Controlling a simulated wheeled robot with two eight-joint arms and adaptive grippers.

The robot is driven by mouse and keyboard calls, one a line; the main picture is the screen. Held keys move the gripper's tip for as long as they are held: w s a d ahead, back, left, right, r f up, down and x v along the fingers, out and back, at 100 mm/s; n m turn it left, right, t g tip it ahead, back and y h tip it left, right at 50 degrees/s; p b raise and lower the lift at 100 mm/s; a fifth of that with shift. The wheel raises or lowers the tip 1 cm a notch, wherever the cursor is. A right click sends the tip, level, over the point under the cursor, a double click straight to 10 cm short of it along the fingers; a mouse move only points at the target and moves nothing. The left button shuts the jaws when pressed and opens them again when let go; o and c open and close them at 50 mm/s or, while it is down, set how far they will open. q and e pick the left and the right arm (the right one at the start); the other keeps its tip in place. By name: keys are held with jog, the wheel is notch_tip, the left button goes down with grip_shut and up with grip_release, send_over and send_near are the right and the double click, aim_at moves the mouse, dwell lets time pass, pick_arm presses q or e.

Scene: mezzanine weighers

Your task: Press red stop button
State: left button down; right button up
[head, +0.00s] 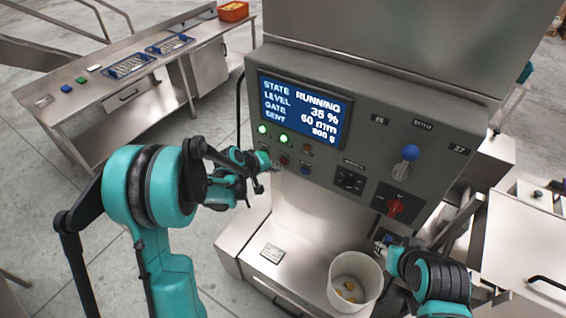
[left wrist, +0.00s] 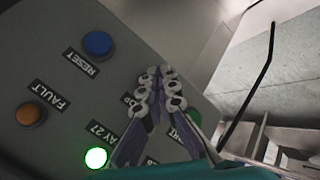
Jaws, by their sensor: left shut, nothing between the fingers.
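The red stop button (head: 284,160) is a small dark red knob in the lower row under the screen on the grey control panel (head: 340,155). My left gripper (head: 272,165) is shut and empty, its fingertips close to the panel just left of the button. In the left wrist view the shut fingers (left wrist: 160,90) cover the spot between the blue reset button (left wrist: 98,43) and the green button (left wrist: 195,118). The red button is hidden there, and contact cannot be told. My right gripper (head: 384,243) is beside the rim of a white bucket (head: 343,286); its fingers are unclear.
The screen (head: 303,107) reads RUNNING. A blue-knobbed lever (head: 410,153), a red rotary switch (head: 396,207) and a black selector (head: 349,180) sit on the panel's right. An orange fault lamp (left wrist: 29,114) is near. A steel bench (head: 110,95) stands behind left.

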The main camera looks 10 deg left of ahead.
pick_arm(q)
jog(key=shift+w+d, duration=0.15)
jog(key=shift+w, duration=0.25)
jog(key=shift+w+d+b, duration=0.15)
jog(key=shift+w+b, duration=0.25)
jog(key=shift+b, duration=0.05)
dwell(0.7)
jog(key=shift+s, duration=0.1)
jog(key=shift+s+a, duration=0.3)
jog(key=shift+s, duration=0.4)
jog(key=shift+s+b, duration=0.1)
jog(key=shift+b, duration=0.2)
jog(key=shift+s+a+b, duration=0.1)
jog(key=shift+s+a, duration=0.2)
jog(key=shift+s, duration=0.45)
jog(key=shift+s+a+b, duration=0.15)
jog(key=shift+s+a, duration=0.15)
jog(key=shift+s, duration=0.45)
jog(key=shift+s+a+b, duration=0.1)
jog(key=shift+s+a, duration=0.2)
jog(key=shift+s, duration=0.45)
